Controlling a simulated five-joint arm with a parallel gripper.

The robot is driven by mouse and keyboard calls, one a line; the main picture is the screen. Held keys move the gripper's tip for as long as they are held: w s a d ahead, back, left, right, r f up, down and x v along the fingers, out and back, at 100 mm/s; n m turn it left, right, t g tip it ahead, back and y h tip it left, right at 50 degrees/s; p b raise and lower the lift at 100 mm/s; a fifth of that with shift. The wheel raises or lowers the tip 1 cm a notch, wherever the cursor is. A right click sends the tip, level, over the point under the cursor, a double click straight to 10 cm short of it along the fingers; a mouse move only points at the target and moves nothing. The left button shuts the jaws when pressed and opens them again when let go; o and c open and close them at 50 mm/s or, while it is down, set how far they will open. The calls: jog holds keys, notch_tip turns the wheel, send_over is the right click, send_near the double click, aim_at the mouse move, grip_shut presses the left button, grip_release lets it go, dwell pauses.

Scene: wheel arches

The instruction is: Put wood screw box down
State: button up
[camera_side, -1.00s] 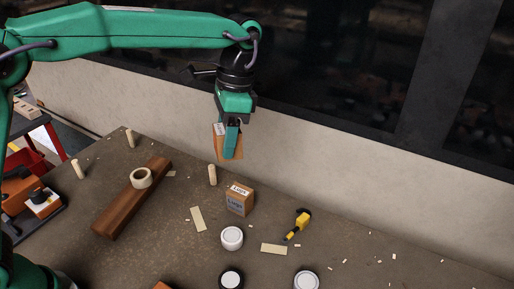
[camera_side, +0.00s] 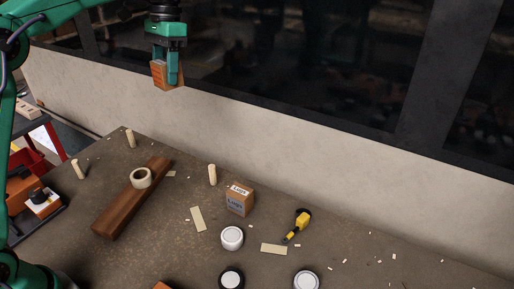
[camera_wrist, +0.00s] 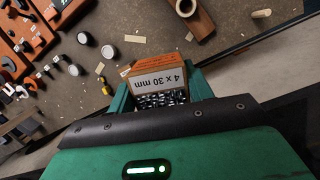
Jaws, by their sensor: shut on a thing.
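My gripper (camera_side: 166,66) is high above the back of the workbench, near the top of the side view. It is shut on the wood screw box (camera_side: 159,76), an orange-brown carton held between the fingers, well clear of the bench. In the wrist view the box (camera_wrist: 157,80) shows a white label reading "4 x 30 mm", and dark metal screws show at its near side between the green fingers. The box's underside is hidden.
On the bench (camera_side: 150,255) stand another carton marked "Lugs" (camera_side: 239,200), a wooden beam (camera_side: 130,200) with a tape roll (camera_side: 141,178), white-lidded jars (camera_side: 232,238), a yellow tool (camera_side: 302,220) and upright dowels (camera_side: 212,175). A pale wall (camera_side: 300,150) runs behind.

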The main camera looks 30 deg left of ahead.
jog(key=shift+x, duration=0.8)
jog(key=s+f+n, duration=0.3)
jog(key=s+f, duration=0.3)
jog(key=f, duration=0.6)
jog(key=shift+f, duration=0.15)
jog(key=shift+d, duration=0.1)
jog(key=s+d+f+m+y, duration=0.1)
jog(key=d+f+m, duration=0.15)
jog(key=d, duration=0.75)
jog(key=d+f+m, duration=0.2)
jog(key=d+m, duration=0.1)
jog(key=d, duration=0.6)
jog(key=s+d+f+m+t, duration=0.1)
jog(key=s+d+f+m, duration=0.15)
jog(key=s+d, duration=0.45)
jog(key=s+d+f+m, duration=0.2)
jog(key=s+d+f, duration=0.15)
jog(key=d, duration=0.65)
jog(key=shift+y, duration=0.3)
jog(key=shift+d+f, duration=0.1)
jog(key=shift+f, duration=3.55)
